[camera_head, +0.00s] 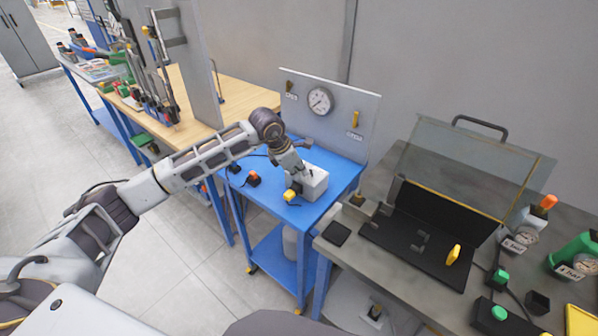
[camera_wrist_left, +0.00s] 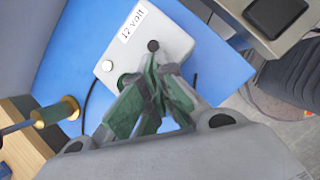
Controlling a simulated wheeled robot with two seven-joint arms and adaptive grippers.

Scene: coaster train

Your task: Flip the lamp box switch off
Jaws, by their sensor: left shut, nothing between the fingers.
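The lamp box is a light grey box (camera_head: 314,184) on the blue table. In the left wrist view the box (camera_wrist_left: 120,58) bears a "12 volt" label, a dark round knob (camera_wrist_left: 153,46), and a small pale knob (camera_wrist_left: 106,66). Which part is the switch, and its position, I cannot tell. My left gripper (camera_head: 306,174) is shut and empty, its fingers over the top of the box. In the wrist view its green-grey fingertips (camera_wrist_left: 155,68) are close below the dark knob and hide part of the box top; contact is unclear. My right gripper is out of view.
A panel with a dial gauge (camera_head: 320,101) stands behind the blue table (camera_head: 268,211). An orange-topped item (camera_head: 253,179) and a yellow item (camera_head: 290,195) lie near the box. A grey bench with an open black case (camera_head: 412,240) is at the right; a wooden bench (camera_head: 235,97) is at the left.

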